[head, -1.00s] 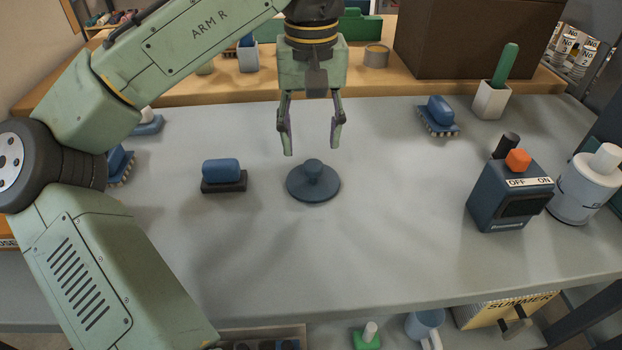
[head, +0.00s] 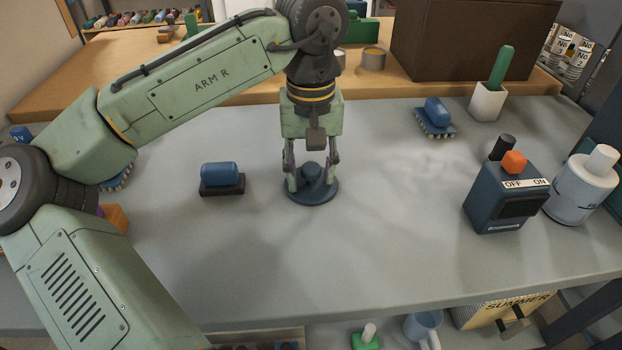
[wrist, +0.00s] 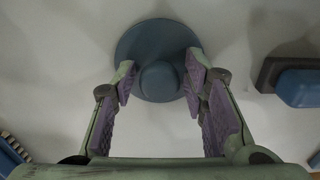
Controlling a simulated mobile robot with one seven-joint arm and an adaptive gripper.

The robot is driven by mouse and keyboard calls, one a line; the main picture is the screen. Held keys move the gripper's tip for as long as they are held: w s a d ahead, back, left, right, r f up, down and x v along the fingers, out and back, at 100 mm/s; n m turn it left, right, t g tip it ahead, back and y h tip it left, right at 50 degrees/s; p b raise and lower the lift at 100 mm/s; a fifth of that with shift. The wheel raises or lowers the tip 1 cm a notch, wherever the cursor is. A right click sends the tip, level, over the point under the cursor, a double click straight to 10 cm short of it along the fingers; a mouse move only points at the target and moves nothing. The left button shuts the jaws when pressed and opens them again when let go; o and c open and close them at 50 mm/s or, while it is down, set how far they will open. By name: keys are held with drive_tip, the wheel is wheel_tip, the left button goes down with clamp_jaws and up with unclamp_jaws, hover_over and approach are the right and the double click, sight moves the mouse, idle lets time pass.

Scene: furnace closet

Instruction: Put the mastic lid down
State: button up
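The mastic lid (head: 314,194) is a blue-grey disc with a round knob, lying flat on the grey bench top. It also shows in the wrist view (wrist: 135,42). My gripper (head: 311,182) points down over it, with one finger on each side of the knob. In the wrist view my gripper (wrist: 160,85) is open, with its purple pads apart and a gap showing on both sides of the knob. The fingertips are close above the disc; whether they touch it I cannot tell.
A blue-handled block (head: 221,178) lies left of the lid. A blue brush (head: 436,118) lies at the back right. A switch box (head: 507,195) and a white bottle (head: 582,188) stand at the right. The bench front is clear.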

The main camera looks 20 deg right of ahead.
sight(311, 167)
drive_tip(key=c, duration=0.8)
drive_tip(key=shift+c, duration=0.2)
drive_tip(key=shift+r, duration=0.1)
drive_tip(key=shift+r, duration=0.45)
wheel_tip(311, 167, up, 2)
drive_tip(key=shift+r, duration=0.15)
drive_tip(key=s, duration=0.5)
drive_tip(key=s+d+r+b, duration=0.1)
drive_tip(key=s, duration=0.4)
drive_tip(key=s+d+b, duration=0.1)
drive_tip(key=s, duration=0.5)
drive_tip(key=shift+d+r, duration=0.25)
drive_tip(key=shift+r, duration=0.1)
